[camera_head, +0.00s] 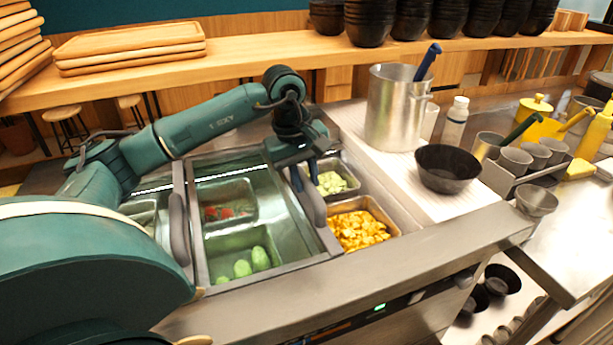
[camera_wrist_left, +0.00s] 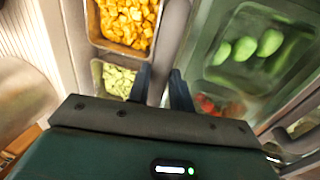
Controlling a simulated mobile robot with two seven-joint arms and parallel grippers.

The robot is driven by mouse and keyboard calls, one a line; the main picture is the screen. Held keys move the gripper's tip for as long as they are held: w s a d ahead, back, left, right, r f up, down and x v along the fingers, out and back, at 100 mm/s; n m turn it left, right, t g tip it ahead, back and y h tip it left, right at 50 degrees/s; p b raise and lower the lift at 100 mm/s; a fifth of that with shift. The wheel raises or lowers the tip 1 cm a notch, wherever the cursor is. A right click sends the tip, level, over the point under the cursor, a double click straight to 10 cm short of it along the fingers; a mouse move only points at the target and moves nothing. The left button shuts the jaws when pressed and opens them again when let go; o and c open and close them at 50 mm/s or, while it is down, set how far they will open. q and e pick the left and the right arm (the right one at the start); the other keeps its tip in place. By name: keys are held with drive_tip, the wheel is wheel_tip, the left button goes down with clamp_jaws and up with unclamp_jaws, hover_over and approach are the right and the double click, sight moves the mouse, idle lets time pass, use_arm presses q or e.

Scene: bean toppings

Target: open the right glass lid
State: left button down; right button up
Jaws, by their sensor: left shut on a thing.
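The right glass lid (camera_head: 277,222) lies over the pans with green vegetables and red pieces, which show through the glass. Its grey handle (camera_head: 315,208) runs along its right side. My left gripper (camera_head: 299,180) is at the handle's far end and is shut on it. In the left wrist view my left gripper's dark fingers (camera_wrist_left: 163,88) stand on either side of the handle (camera_wrist_left: 172,42). The pan of yellow cubes (camera_head: 358,228) and the pan of pale green pieces (camera_head: 331,181) lie uncovered to the right of the handle. My right gripper is not in view.
Another grey handle (camera_head: 179,228) stands at the left of the glass. A wooden shelf (camera_head: 250,48) with bowls runs behind.

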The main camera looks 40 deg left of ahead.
use_arm(q)
drive_tip(key=c, duration=1.3)
unclamp_jaws()
drive_tip(key=shift+o, duration=0.2)
drive_tip(key=shift+r, duration=0.15)
wheel_tip(320, 180, up, 13)
drive_tip(key=s+a, duration=0.1)
drive_tip(key=s, duration=0.1)
drive_tip(key=shift+a, duration=0.15)
drive_tip(key=shift+s, duration=0.1)
